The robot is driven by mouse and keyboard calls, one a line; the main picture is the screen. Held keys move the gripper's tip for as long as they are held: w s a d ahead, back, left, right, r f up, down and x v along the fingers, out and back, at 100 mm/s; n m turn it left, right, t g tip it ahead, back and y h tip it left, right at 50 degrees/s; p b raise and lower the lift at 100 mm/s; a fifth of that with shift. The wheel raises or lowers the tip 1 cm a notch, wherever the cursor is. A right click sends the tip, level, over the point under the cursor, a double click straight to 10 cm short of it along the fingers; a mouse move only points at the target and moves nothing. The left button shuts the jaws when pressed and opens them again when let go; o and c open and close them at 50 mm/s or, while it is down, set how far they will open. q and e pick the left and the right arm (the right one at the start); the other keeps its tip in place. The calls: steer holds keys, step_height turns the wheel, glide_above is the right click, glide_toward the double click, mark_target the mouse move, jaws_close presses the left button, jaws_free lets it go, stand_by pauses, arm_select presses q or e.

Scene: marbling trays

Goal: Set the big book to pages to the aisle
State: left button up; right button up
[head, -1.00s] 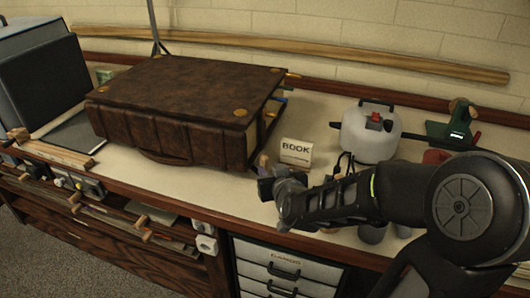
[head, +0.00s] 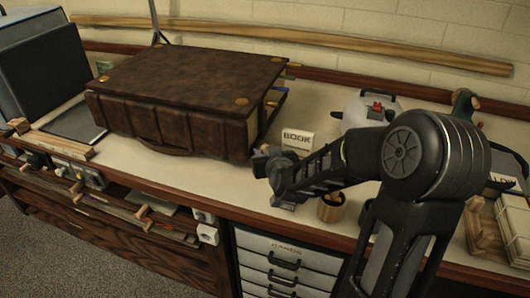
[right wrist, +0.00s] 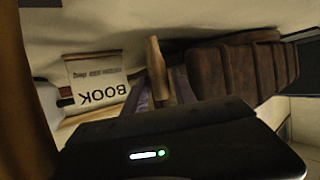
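The big book (head: 190,83) is a large brown leather volume with brass corner studs, lying flat on the bench. Its ribbed spine, with a strap-like handle (head: 163,146), faces the front edge; coloured tabs show at its right end. In the right wrist view the book (right wrist: 215,70) shows upside down, ribbed side visible. My right gripper (head: 262,162) is by the book's front right corner, close to it; contact cannot be told. My left gripper is out of view.
A white canister (head: 358,108) stands right of the card. A wooden cup (head: 331,208) is near the front edge. A grey panel (head: 50,75) stands left of the book. Drawers (head: 285,268) are below; wooden trays (head: 512,228) are at right.

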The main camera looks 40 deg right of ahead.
steer(key=shift+w+d+f, duration=0.1)
steer(key=shift+w+f, duration=0.05)
steer(key=shift+w, duration=0.15)
steer(key=shift+c, duration=0.5)
jaws_close()
stand_by(0.8)
